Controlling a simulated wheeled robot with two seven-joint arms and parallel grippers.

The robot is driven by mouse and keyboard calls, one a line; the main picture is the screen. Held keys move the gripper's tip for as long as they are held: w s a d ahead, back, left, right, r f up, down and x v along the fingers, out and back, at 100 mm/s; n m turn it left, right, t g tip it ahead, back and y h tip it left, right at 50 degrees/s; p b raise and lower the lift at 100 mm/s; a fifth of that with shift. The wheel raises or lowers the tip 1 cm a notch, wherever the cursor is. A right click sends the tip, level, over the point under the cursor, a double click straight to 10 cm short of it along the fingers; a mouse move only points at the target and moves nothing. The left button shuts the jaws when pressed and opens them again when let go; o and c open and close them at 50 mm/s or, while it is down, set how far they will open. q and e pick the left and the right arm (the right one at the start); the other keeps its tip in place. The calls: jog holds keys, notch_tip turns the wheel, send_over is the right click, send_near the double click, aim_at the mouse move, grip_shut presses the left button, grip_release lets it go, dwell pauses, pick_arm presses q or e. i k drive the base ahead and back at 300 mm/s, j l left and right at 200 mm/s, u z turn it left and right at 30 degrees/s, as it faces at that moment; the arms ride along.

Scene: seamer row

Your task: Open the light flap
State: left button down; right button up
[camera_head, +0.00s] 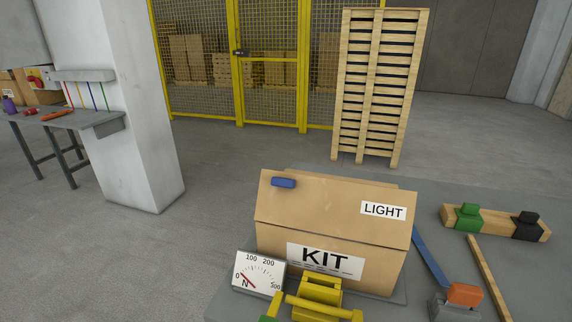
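A brown cardboard box stands on the grey worktop, with a white KIT label (325,261) on its front wall. The light flap (325,207) is the sloping panel above that wall. It carries a white LIGHT label (383,211) at its right and a blue tab (283,182) near its upper left corner. The flap covers the top of the box, and the inside is hidden. Neither of my grippers is in view.
A force dial (258,272) and a yellow tool (320,295) stand in front of the box. To its right are a blue-and-orange lever (464,294), a wooden strip (489,276) and a wooden block (497,223) with green and black pieces. A pallet stack (377,85) stands behind.

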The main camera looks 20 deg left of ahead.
aim_at(381, 216)
jog(key=j+z, duration=0.25)
jog(key=j, duration=0.25)
jog(key=i+j+z, duration=0.1)
jog(key=j+z, duration=0.15)
jog(key=j, duration=0.25)
jog(key=j+z, duration=0.25)
jog(key=j, duration=0.2)
jog(key=k+j+z, duration=0.1)
jog(key=j+z, duration=0.15)
jog(key=j, duration=0.25)
jog(key=k+j+z, duration=0.1)
jog(key=j+z, duration=0.15)
jog(key=j, duration=0.25)
jog(key=k+j+z, duration=0.25)
jog(key=j, duration=0.2)
jog(key=i+l, duration=0.4)
jog(key=l, duration=0.15)
